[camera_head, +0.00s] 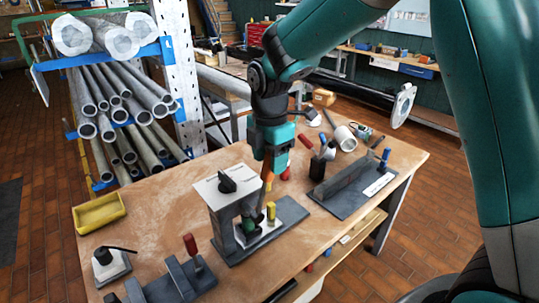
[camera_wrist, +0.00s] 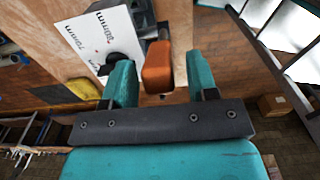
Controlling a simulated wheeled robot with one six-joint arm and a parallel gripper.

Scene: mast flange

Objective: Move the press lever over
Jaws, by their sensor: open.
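The press (camera_head: 232,222) is a grey upright housing with a white printed top plate and a black knob, standing on the workbench. In the wrist view its white plate (camera_wrist: 100,38) lies beyond my left finger. An orange handle (camera_wrist: 157,66), apparently the press lever, stands between my two teal fingers; a sliver of it shows in the head view (camera_head: 268,180). My gripper (camera_wrist: 160,78) is open around the handle. The handle looks nearer the left finger, with a clear gap to the right one; contact cannot be told.
A red-handled fixture (camera_head: 190,245) is at front left, a grey angled fixture (camera_head: 350,186) at right. A yellow tray (camera_head: 99,213) sits at the left edge. Pipe racks stand behind left. Bare wood lies left of the press.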

